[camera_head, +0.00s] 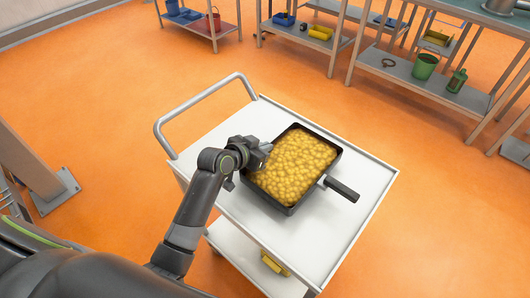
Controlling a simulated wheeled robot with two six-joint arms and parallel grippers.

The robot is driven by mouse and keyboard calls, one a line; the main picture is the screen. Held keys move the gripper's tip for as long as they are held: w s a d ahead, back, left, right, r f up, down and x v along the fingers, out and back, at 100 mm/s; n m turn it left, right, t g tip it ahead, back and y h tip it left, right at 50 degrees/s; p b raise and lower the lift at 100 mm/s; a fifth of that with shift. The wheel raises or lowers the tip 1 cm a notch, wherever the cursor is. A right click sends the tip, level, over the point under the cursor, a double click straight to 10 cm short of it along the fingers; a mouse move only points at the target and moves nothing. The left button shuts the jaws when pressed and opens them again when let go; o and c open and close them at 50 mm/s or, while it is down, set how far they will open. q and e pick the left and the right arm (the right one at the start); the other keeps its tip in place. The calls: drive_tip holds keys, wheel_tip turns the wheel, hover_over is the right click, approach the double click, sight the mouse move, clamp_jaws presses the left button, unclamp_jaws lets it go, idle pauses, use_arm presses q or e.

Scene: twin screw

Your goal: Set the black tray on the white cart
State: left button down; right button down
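The black tray (268,200) is full of yellow rounded pieces (295,163) and sits on, or very close above, the top of the white cart (322,232). A black handle (342,189) sticks out from its right side, free of any gripper. My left gripper (262,155) is at the tray's left side, against or just over the rim. Its fingertips are too small and covered to tell whether they hold anything. Any handle on that side is hidden. My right gripper is out of view.
The cart has a grey push rail (198,98) at its far left end and a lower shelf with a yellow item (274,264). Workbenches with a green bucket (425,66) and bins stand behind. Orange floor is clear to the right.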

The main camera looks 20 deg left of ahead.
use_arm(q)
drive_tip(key=shift+f, duration=1.05)
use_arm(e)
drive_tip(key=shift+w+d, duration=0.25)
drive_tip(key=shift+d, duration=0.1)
use_arm(q)
drive_tip(key=shift+f, duration=0.1)
drive_tip(key=c, duration=1.7)
unclamp_jaws()
drive_tip(key=v, duration=1.2)
drive_tip(key=shift+s, duration=0.1)
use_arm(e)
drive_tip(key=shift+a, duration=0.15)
use_arm(q)
drive_tip(key=shift+a, duration=0.1)
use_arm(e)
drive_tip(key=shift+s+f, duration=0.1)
